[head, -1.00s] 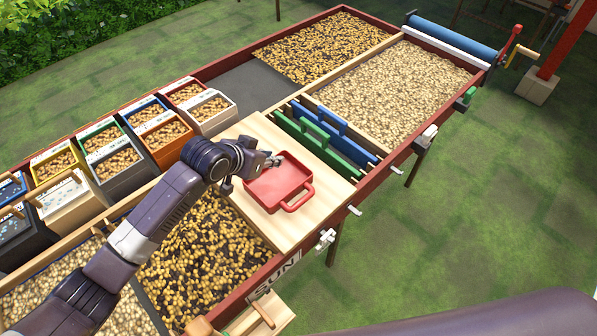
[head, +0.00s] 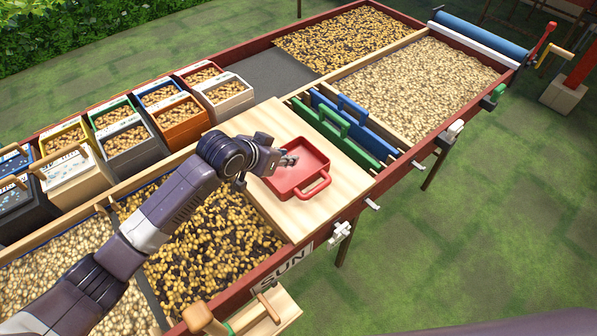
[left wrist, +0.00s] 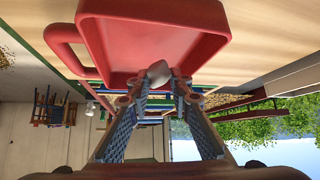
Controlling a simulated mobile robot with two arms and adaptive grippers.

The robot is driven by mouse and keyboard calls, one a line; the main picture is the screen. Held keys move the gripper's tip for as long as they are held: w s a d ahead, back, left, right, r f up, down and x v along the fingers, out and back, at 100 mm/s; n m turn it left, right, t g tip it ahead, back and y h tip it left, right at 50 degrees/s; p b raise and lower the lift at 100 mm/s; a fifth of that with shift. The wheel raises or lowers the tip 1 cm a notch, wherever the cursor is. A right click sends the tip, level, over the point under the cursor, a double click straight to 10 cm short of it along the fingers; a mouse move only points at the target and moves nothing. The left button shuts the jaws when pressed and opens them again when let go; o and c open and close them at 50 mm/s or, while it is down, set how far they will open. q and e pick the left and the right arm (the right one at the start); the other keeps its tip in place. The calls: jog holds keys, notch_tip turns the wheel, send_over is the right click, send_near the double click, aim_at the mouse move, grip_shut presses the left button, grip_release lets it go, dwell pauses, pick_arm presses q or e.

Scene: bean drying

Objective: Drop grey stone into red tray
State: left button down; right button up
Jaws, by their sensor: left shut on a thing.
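The red tray (head: 312,150) with its loop handle lies on the pale wooden board (head: 350,178) on the long table. My left gripper (head: 288,160) reaches in from the left, with its fingertips over the inside of the tray. It is shut on a small grey stone (left wrist: 158,73), which sits between the fingertips (left wrist: 158,84) in the left wrist view. The tray (left wrist: 150,45) fills the top of that view, with the stone in front of its floor. I cannot tell whether the stone touches the tray. My right gripper is not in view.
Blue (head: 352,112) and green (head: 333,124) handled boards stand right beside the wooden board. Several bean-filled boxes (head: 180,125) line the left side. Dark and yellow beans (head: 215,245) lie in a bed below my left arm. Pale beans (head: 420,85) fill another bed at the back right.

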pick_arm(q)
jog(key=c, duration=1.7)
grip_release()
jog(key=shift+o, duration=0.2)
jog(key=v, duration=1.2)
